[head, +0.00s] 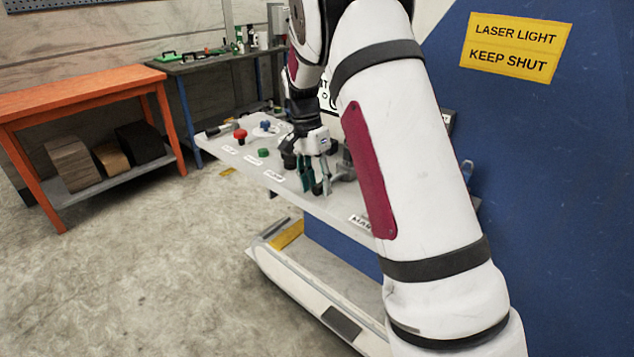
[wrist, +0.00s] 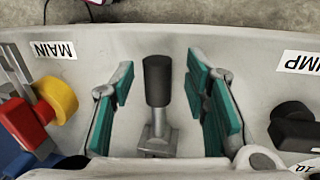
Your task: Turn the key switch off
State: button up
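My gripper (head: 317,186) is over the light grey control panel (head: 235,167) in the head view. In the wrist view my gripper (wrist: 163,95) is open, with teal pads on both sides of a lever with a black grip and a metal base (wrist: 158,82). Gaps show between the lever and both pads. No label beside this lever is readable, so I cannot tell whether it is the key switch. A black knob (wrist: 294,125) lies right of the fingers, near a label that seems to read PUMP (wrist: 300,62).
A red and yellow switch (wrist: 45,108) sits left of the fingers near the MAIN label (wrist: 54,50). The panel also carries a red button (head: 240,135), a green button (head: 264,152) and a blue control (head: 265,126). A blue wall (head: 540,150) stands at the right.

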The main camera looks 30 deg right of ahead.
notch_tip(320, 180, up, 12)
jog(key=w, duration=0.2)
jog(key=shift+a+f, duration=0.15)
jog(key=shift+a, duration=0.25)
dwell(0.4)
jog(key=s+a+r+n+t+p, duration=0.2)
jog(key=s+a+r+n, duration=0.15)
jog(key=s+r, duration=0.45)
jog(key=s+a+r+n+t+p, duration=0.1)
jog(key=s+a+r+n+p, duration=0.2)
jog(key=s, duration=0.8)
jog(key=s+a+f+n+t, duration=0.1)
jog(key=s+n, duration=0.3)
jog(key=s, duration=0.5)
jog(key=s+a+n+t+p, duration=0.1)
jog(key=s+a+n+t, duration=0.1)
jog(key=s, duration=0.7)
jog(key=shift+s+a+f+n+y, duration=0.25)
jog(key=shift+a+f+n+y, duration=0.15)
jog(key=shift+a+n, duration=0.55)
